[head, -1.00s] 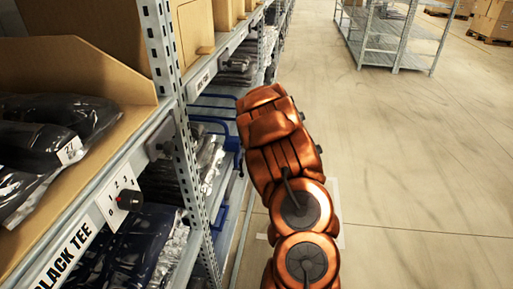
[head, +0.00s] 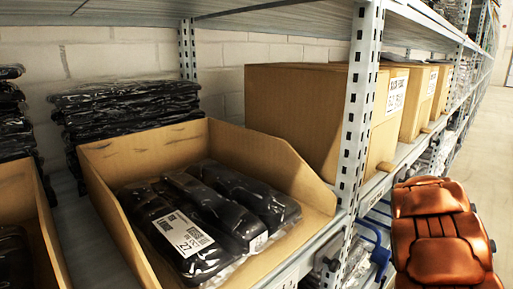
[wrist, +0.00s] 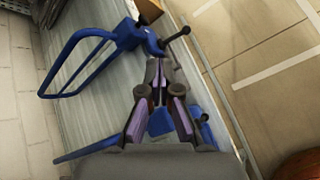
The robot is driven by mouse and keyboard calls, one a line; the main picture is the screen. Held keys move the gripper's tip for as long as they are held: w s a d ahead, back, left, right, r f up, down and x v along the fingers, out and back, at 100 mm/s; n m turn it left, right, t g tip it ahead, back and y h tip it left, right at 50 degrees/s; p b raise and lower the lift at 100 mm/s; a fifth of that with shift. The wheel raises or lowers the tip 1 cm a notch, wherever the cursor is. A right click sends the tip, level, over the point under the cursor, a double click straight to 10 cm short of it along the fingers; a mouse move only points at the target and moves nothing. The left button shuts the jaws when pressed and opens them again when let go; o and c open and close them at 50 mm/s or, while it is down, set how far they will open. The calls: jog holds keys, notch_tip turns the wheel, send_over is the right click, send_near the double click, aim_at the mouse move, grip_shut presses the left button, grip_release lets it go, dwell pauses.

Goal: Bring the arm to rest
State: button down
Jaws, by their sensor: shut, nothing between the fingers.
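My gripper (wrist: 156,80) shows in the wrist view with its fingertips together and nothing between them. It points toward a blue metal frame (wrist: 85,45) with a dark knob, which stands by a grey shelf surface; I cannot tell whether they touch. In the head view only my copper-coloured arm shows, at the lower right beside the shelving, and the gripper is hidden. Part of a blue frame (head: 377,250) also shows there, just left of the arm.
An open cardboard bin (head: 110,205) holds bagged black garments (head: 235,205) on the shelf. Stacked black bags (head: 125,110) lie behind. Open floor (head: 490,140) shows at the far right.

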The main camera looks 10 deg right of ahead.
jog(key=s+a+r+m+g+p, duration=0.1)
jog(key=s+a+r+m+p, duration=0.25)
jog(key=r, duration=0.25)
jog(key=s+a+r+m+g+h+p, duration=0.1)
jog(key=s+a+r+m+p, duration=0.1)
jog(key=s+a+r+m, duration=0.3)
jog(key=s+a+r+m+g+p, duration=0.1)
jog(key=s+a+r+m+p, duration=0.15)
jog(key=r, duration=0.45)
jog(key=s+a+r+m+g+y+p, duration=0.1)
jog(key=s+a+r+m+y+p, duration=0.1)
jog(key=s+a, duration=0.6)
jog(key=s+a+r+m+g+y+p, duration=0.2)
jog(key=s+a+p, duration=0.5)
jog(key=a, duration=0.8)
jog(key=s+a+r+m+g+y+p, duration=0.2)
jog(key=s+a+r+y+p, duration=0.2)
jog(key=s+a, duration=0.7)
notch_tip(320, 180, up, 2)
jog(key=shift+s+a+r+m+p, duration=0.1)
jog(key=shift+s+a+m+p, duration=0.1)
jog(key=shift+a+m+p, duration=0.35)
jog(key=shift+d, duration=0.1)
